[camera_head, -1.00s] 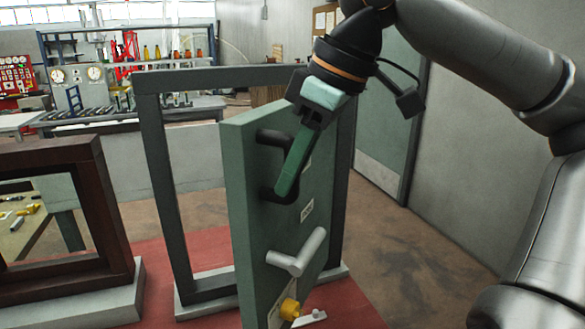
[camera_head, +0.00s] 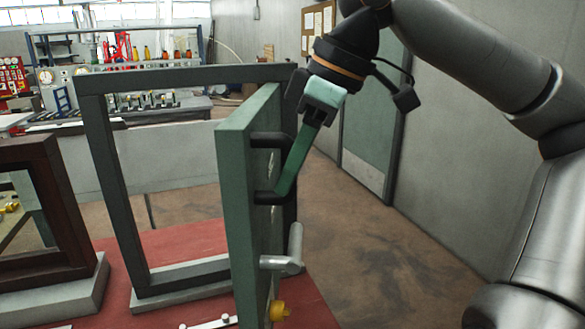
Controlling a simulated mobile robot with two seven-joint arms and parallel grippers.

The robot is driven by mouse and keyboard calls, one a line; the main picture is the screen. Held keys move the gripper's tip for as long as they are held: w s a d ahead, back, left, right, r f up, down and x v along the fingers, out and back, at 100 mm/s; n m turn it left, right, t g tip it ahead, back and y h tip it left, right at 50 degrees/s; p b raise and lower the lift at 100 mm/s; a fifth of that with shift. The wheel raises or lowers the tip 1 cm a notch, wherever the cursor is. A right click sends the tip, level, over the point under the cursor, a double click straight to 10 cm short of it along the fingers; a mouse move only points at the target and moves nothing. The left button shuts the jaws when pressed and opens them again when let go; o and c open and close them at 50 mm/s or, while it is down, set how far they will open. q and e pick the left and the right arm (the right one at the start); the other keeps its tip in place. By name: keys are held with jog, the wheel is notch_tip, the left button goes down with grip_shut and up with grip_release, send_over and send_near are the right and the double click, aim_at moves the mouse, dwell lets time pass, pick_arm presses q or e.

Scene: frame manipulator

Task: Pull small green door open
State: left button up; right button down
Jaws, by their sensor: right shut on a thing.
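The small green door (camera_head: 236,213) stands open, swung out from its dark frame (camera_head: 104,163), and is seen nearly edge-on. A green bar handle (camera_head: 294,163) on black mounts sits on the upper part of its face. My right gripper (camera_head: 316,117) is shut on the upper end of this green handle, on the door's right side. A grey lever handle (camera_head: 287,257) and a yellow knob (camera_head: 279,311) are lower on the same face. My left gripper is not in view.
A brown frame (camera_head: 45,215) on a pale base stands at the left. The red platform (camera_head: 180,246) lies under the frames. A bench with equipment (camera_head: 140,110) is behind. A grey wall (camera_head: 470,160) is at the right, with bare floor (camera_head: 370,240) before it.

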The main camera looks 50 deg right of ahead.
jog(key=shift+s+d, duration=0.15)
jog(key=shift+d, duration=0.15)
jog(key=shift+r, duration=0.1)
jog(key=c, duration=0.7)
grip_release()
jog(key=v, duration=1.2)
jog(key=shift+s+r, duration=0.15)
jog(key=shift+s, duration=0.05)
